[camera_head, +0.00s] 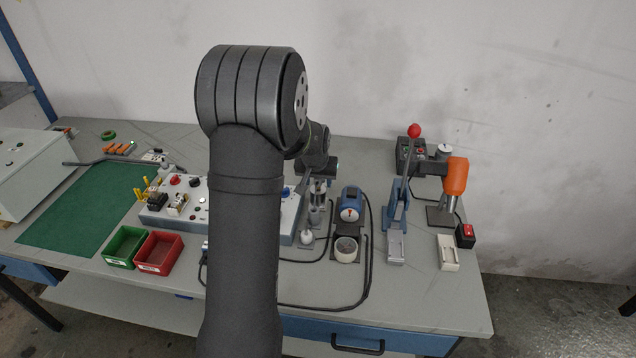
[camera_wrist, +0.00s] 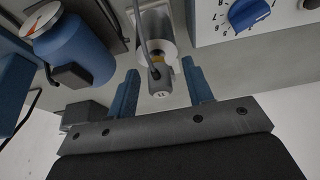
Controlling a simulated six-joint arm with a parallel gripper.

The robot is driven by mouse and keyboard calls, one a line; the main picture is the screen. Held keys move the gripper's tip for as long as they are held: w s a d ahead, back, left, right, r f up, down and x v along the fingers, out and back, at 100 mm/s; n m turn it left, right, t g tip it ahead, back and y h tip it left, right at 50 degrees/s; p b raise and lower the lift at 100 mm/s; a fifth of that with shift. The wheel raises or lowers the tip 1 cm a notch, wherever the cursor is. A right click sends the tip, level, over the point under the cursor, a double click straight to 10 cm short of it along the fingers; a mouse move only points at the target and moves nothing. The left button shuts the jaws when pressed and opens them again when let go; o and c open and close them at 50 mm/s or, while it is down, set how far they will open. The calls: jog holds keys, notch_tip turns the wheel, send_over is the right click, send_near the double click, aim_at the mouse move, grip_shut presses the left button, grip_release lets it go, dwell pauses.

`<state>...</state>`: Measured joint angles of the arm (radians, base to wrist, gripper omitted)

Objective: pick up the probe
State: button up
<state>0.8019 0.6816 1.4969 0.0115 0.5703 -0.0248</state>
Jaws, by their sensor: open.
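The probe (camera_wrist: 160,83) is a grey cylinder with a rounded end and a cable running up from it. In the wrist view it lies in front of a white cup-like holder (camera_wrist: 150,22) with a yellow mark near it. My gripper (camera_wrist: 161,76) is open, with one blue finger on each side of the probe and a gap on both sides. In the head view the holder (camera_head: 317,200) stands just right of the control box, and my arm hides most of my gripper there. I cannot tell from these frames how deep the probe sits between the fingers.
A white control box with a blue knob (camera_wrist: 248,13) is close on the right in the wrist view. A blue device with a dial (camera_wrist: 75,48) is close on the left. In the head view, a lever press (camera_head: 397,212) and red and green bins (camera_head: 158,252) stand farther off.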

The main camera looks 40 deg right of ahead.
grip_shut()
notch_tip(320, 180, up, 9)
jog(key=shift+s+a+r, duration=0.1)
jog(key=shift+r, duration=0.05)
jog(key=s+a+r, duration=0.1)
jog(key=s+a, duration=0.4)
jog(key=shift+s+a+f, duration=0.1)
jog(key=shift+f, duration=1.3)
jog(key=shift+s+a+f, duration=0.1)
jog(key=shift+f, duration=1.3)
